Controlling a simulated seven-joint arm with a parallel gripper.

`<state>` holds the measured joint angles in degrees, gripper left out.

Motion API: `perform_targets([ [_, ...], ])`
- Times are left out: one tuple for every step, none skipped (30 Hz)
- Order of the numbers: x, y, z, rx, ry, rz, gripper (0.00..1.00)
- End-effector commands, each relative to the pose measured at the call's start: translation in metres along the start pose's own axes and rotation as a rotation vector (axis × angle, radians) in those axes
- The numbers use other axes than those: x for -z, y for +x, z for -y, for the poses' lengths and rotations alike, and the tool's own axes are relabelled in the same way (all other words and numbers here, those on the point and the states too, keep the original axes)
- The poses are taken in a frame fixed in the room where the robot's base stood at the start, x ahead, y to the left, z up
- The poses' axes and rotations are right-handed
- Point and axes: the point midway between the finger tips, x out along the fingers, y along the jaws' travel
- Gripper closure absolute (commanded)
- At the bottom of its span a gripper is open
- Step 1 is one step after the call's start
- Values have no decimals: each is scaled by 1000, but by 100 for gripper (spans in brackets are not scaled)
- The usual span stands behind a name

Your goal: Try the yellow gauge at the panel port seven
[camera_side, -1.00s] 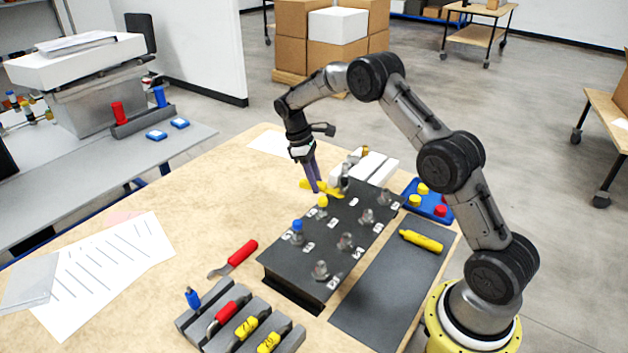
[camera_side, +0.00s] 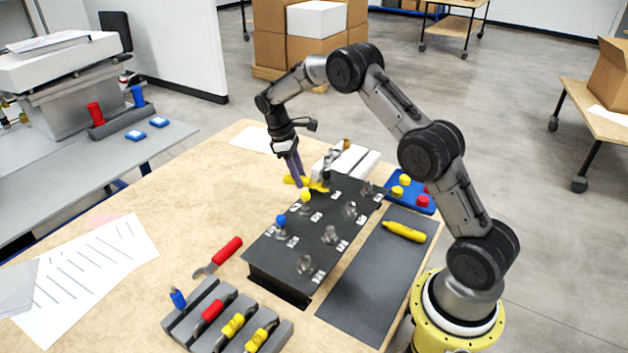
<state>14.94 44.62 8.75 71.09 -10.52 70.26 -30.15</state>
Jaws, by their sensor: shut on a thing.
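My gripper (camera_side: 298,182) points down at the far left edge of the black panel (camera_side: 272,282), shut on a yellow gauge (camera_side: 293,180). The gauge lies roughly level across the fingers, with yellow showing on both sides of them. Its right part is close to the panel's far ports. I cannot tell whether its tip touches or enters a port. The panel carries several round ports with small white labels. The labels are too small to read surely, so I cannot pick out port seven. One port has a blue cap (camera_side: 281,221) and another a yellow cap (camera_side: 305,196).
A grey rack (camera_side: 207,341) in front holds several coloured-handled tools. A red-handled tool (camera_side: 221,256) lies left of the panel. A yellow tool (camera_side: 404,231) lies on the dark mat (camera_side: 362,290). A blue tray (camera_side: 425,207) with yellow and red pieces stands behind.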

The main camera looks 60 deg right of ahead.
Motion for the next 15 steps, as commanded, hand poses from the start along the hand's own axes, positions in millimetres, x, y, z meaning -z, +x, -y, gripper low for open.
perform_targets([
  [1, 0, 0, 0, 0, 0, 100],
  [2, -1, 0, 0, 0, 0, 100],
  [3, -1, 0, 0, 0, 0, 100],
  [5, -2, 0, 0, 0, 0, 100],
  [7, -2, 0, -1, 0, -1, 100],
  [10, -3, 0, -1, 0, -2, 100],
  [12, -4, 0, -1, 0, -2, 100],
  [13, -5, 0, -1, -1, -2, 100],
  [16, -5, 0, 0, -1, -1, 100],
  [17, -6, 0, -1, -1, -1, 100],
  [19, -7, 0, -1, -1, -2, 100],
  [22, -8, 0, -1, -1, -2, 100],
  [23, -8, 0, -1, -1, -1, 100],
  [25, -9, 0, 0, -1, -1, 100],
  [27, -9, 0, 0, -1, 0, 100],
])
